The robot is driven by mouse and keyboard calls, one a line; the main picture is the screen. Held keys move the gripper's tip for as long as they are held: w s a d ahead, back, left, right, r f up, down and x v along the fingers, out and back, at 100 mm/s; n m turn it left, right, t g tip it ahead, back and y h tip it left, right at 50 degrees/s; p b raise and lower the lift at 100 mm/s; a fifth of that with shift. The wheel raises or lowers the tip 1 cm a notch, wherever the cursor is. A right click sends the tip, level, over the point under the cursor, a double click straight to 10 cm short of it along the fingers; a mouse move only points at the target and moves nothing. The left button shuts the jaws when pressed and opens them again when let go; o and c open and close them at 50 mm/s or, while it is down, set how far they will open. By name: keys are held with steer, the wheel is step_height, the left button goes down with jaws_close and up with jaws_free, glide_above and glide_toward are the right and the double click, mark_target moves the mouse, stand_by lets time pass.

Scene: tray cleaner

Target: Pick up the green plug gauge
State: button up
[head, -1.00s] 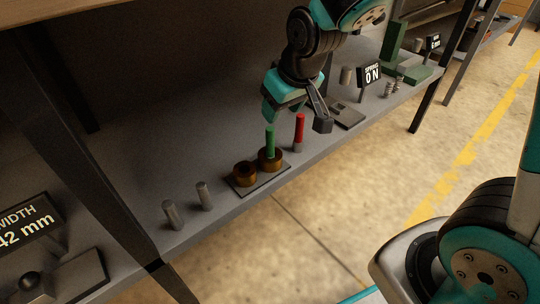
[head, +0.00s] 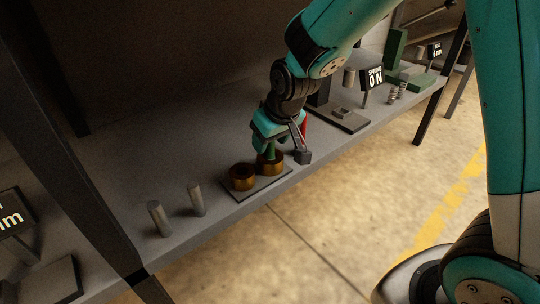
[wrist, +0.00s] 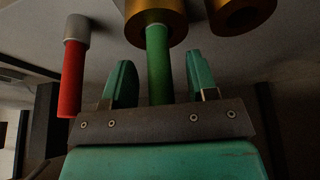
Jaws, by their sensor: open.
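The green plug gauge (wrist: 159,62) stands in a brass ring in the wrist view, with its green handle between my two fingers. In the head view a short piece of the green plug gauge (head: 271,152) shows below my gripper (head: 268,143). My gripper is open, with a gap on each side of the handle in the wrist view (wrist: 160,80). The brass ring (wrist: 152,22) holds the gauge's lower end, which is hidden. A second brass ring (head: 242,178) stands beside it on a dark plate (head: 262,190).
A red-handled gauge (wrist: 73,75) stands close beside my gripper, partly hidden in the head view. Two grey pins (head: 158,218) stand on the shelf to the left.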

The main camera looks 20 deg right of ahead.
steer(key=shift+c, duration=0.5)
jaws_close()
steer(key=shift+r, duration=0.1)
